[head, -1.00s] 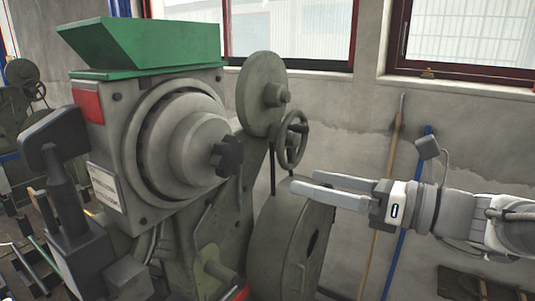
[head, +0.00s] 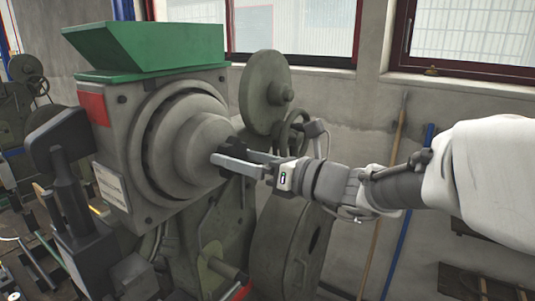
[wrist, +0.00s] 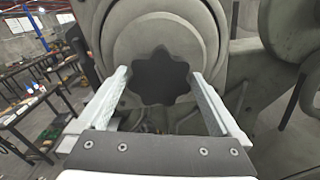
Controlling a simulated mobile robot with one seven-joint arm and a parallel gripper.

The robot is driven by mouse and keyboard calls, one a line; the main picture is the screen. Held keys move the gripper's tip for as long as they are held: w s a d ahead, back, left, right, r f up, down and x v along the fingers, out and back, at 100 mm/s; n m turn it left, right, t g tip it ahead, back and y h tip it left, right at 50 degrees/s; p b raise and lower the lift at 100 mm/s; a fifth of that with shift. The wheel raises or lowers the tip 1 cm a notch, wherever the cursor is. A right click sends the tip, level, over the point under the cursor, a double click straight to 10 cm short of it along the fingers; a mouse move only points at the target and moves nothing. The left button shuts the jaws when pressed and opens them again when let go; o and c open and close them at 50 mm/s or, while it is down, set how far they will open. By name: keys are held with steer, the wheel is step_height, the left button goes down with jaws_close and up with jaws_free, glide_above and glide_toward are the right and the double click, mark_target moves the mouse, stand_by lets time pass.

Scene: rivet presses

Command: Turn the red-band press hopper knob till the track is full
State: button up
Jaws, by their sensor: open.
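The red-band press (head: 130,190) stands at left in the head view, with a red patch (head: 95,108) on its side and a green hopper (head: 150,45) on top. Its dark lobed knob (wrist: 159,77) sits at the middle of the round grey hub (wrist: 165,35) in the wrist view. My gripper (head: 232,158) is open at the knob, its fingers pointing at the hub. In the wrist view the fingers lie on the left and right of the knob, with gaps visible. In the head view the gripper partly hides the knob. I cannot make out the track.
A handwheel (head: 293,130) and a large grey wheel (head: 285,245) stand just right of the press, close to my arm. A black handle unit (head: 70,185) is at front left. Workbenches (wrist: 40,95) show at left in the wrist view.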

steer(key=shift+w+a, duration=0.3)
steer(key=shift+a, duration=0.2)
steer(key=c, duration=1.1)
steer(key=shift+f+n+b, duration=0.15)
steer(key=shift+n+b, duration=0.15)
steer(key=shift+b, duration=0.3)
